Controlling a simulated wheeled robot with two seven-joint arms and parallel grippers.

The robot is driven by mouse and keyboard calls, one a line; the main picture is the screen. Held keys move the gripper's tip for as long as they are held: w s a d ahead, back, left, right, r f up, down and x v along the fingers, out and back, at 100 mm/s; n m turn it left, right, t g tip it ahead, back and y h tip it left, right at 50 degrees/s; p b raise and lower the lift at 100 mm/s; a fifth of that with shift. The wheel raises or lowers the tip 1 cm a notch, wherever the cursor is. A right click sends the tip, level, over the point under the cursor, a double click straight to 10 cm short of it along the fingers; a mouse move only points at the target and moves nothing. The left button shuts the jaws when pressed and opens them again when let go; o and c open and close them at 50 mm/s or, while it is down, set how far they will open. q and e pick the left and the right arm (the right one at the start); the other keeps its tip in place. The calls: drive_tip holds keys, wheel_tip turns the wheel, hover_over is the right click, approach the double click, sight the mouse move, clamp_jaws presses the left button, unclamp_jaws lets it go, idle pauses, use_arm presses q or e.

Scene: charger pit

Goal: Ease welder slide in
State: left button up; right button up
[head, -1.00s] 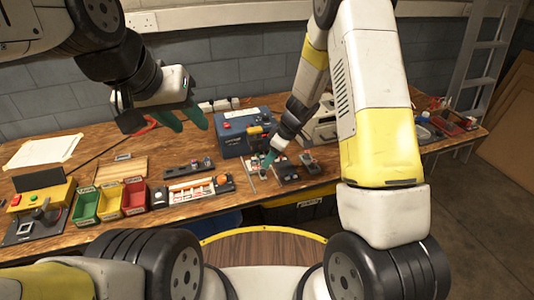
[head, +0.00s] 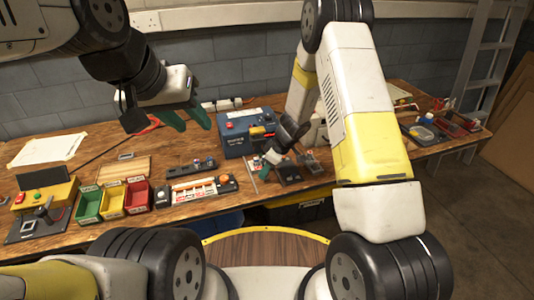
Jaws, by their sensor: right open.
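The blue box (head: 236,143) with red and yellow parts on its front stands at the back of the bench; I take it for the welder. Small dark fixtures (head: 287,174) lie on the bench just in front of it; which part is the slide is too small to tell. My right gripper (head: 269,158) is open, low over these fixtures at the box's front right. Its fingertips are small, and I cannot tell whether they touch anything.
Green, yellow and red bins (head: 113,200) stand at the front left, beside a yellow device (head: 45,198). A tray with an orange knob (head: 203,188) lies in the middle. White paper (head: 47,150) lies at the back left. My right arm covers much of the bench's right part.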

drive_tip(key=shift+c, duration=0.2)
clamp_jaws()
idle(1.1)
